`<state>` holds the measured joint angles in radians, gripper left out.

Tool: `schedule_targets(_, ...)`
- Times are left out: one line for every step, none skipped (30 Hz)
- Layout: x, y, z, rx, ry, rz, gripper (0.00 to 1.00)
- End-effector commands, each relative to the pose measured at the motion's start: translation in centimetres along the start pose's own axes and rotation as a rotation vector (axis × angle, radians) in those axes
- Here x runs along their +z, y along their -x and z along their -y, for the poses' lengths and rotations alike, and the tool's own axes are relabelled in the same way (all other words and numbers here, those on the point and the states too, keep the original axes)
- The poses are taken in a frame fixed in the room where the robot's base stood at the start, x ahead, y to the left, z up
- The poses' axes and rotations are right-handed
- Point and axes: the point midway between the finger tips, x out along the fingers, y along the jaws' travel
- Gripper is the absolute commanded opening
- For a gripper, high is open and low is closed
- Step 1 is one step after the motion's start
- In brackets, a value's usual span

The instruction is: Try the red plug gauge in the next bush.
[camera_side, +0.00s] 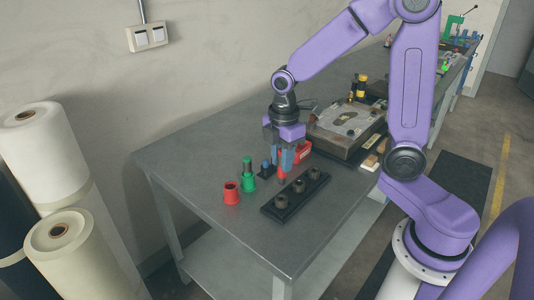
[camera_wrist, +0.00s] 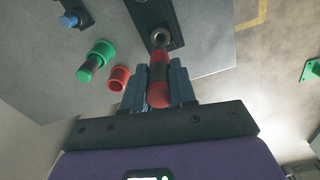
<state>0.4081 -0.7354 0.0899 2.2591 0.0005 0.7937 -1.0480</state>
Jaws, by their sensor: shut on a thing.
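My gripper (camera_wrist: 155,92) is shut on the red plug gauge (camera_wrist: 158,92), which has red ends and a darker middle. The bar carries three dark bushes: near (camera_side: 281,201), middle (camera_side: 299,187) and far (camera_side: 314,173). In the wrist view the gauge's far end points at one bush (camera_wrist: 160,38) and overlaps its near rim in the picture. I cannot tell whether they touch; the gauge does not look seated in it.
An empty-looking red holder (camera_side: 232,194) and a green gauge in a green holder (camera_side: 248,182) stand left of the bar. A small blue-topped item (camera_side: 266,170) and a red bin (camera_side: 304,150) are behind. A grey plate (camera_side: 345,132) lies further back. The table front is clear.

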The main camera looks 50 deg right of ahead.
Motion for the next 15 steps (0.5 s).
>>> schedule_targets(0.08, 0.00, 0.11, 0.001, 0.000, -0.001, 0.00)
schedule_targets(0.10, -0.01, 0.14, 0.001, 0.000, -0.001, 0.00)
schedule_targets(0.10, -0.01, 0.15, 0.002, 0.000, -0.001, 0.00)
schedule_targets(0.10, -0.01, 0.15, 0.002, 0.000, -0.001, 0.00)
schedule_targets(0.10, -0.01, 0.14, 0.002, 0.000, -0.001, 0.00)
schedule_targets(0.09, -0.01, 0.13, 0.001, 0.000, -0.001, 0.00)
schedule_targets(0.09, -0.01, 0.13, 0.001, 0.000, -0.001, 0.00)
schedule_targets(0.09, -0.01, 0.13, 0.001, 0.000, -0.001, 0.00)
schedule_targets(0.09, -0.01, 0.12, 0.001, 0.000, -0.001, 0.00)
schedule_targets(0.08, -0.01, 0.12, 0.001, 0.000, -0.001, 0.00)
schedule_targets(0.08, -0.01, 0.12, 0.001, 0.000, -0.001, 0.00)
schedule_targets(0.07, -0.01, 0.12, 0.002, 0.000, -0.001, 0.00)
schedule_targets(0.07, -0.04, 0.12, 0.002, 0.000, -0.001, 0.00)
schedule_targets(0.08, -0.18, 0.12, 0.001, 0.000, 0.000, 0.00)
schedule_targets(0.08, -0.37, 0.13, 0.001, 0.000, 0.000, 0.00)
